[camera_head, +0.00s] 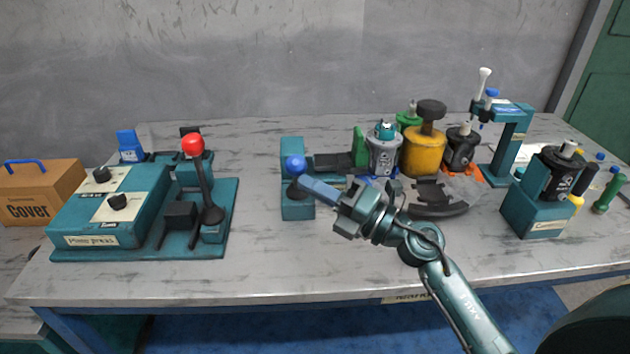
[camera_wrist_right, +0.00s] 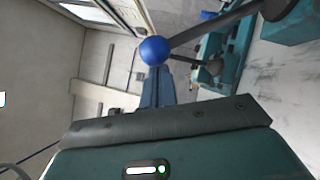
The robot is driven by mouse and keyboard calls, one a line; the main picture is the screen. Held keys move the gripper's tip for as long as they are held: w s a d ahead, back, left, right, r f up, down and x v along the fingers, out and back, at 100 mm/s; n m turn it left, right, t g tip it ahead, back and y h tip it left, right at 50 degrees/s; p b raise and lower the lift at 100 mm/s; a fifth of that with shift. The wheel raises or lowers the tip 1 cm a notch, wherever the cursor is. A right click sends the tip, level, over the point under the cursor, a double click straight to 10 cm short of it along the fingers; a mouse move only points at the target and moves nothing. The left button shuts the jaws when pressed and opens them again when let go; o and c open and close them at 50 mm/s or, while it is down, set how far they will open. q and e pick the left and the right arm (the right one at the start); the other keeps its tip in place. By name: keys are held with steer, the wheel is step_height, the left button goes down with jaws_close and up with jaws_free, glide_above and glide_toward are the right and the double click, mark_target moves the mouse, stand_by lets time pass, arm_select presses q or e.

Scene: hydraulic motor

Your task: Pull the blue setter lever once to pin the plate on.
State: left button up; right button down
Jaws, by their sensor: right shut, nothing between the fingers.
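The blue setter lever's ball (camera_head: 295,164) stands on the teal setter block (camera_head: 293,209) in the middle of the table. My right gripper (camera_head: 308,184) reaches in from the right, its blue-grey fingers shut and empty, just below and beside the ball. In the right wrist view the blue ball (camera_wrist_right: 154,50) on its dark rod (camera_wrist_right: 215,27) appears just beyond the tips of the closed fingers (camera_wrist_right: 157,88). I cannot tell whether they touch. A grey motor body with a teal top (camera_head: 384,152) stands right of the setter, by a green block (camera_head: 361,146). My left gripper is out of view.
A red-knobbed lever press (camera_head: 193,146) and a teal control box (camera_head: 110,207) stand at left. A yellow cylinder (camera_head: 424,152), a black motor (camera_head: 461,150) and a teal stand (camera_head: 512,140) are at right. The front middle of the table is clear.

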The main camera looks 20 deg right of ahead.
mark_target(301, 156)
steer(key=shift+m+h, duration=0.6)
steer(key=shift+m, duration=0.3)
steer(key=r+p, duration=0.1)
steer(key=p, duration=0.1)
steer(key=w+r+p, duration=0.1)
steer(key=p, duration=0.1)
steer(key=w+r+p, duration=0.1)
steer(key=p, duration=0.1)
steer(key=shift+w+d+r, duration=0.25)
steer(key=shift+d, duration=0.15)
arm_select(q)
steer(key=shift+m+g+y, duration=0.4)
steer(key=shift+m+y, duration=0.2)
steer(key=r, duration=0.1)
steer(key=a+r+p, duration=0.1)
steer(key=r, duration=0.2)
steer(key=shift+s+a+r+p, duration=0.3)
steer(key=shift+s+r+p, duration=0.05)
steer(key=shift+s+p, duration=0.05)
arm_select(e)
steer(key=w+d+r, duration=0.2)
steer(key=w, duration=0.4)
steer(key=shift+w+r, duration=0.25)
steer(key=shift+r, duration=0.25)
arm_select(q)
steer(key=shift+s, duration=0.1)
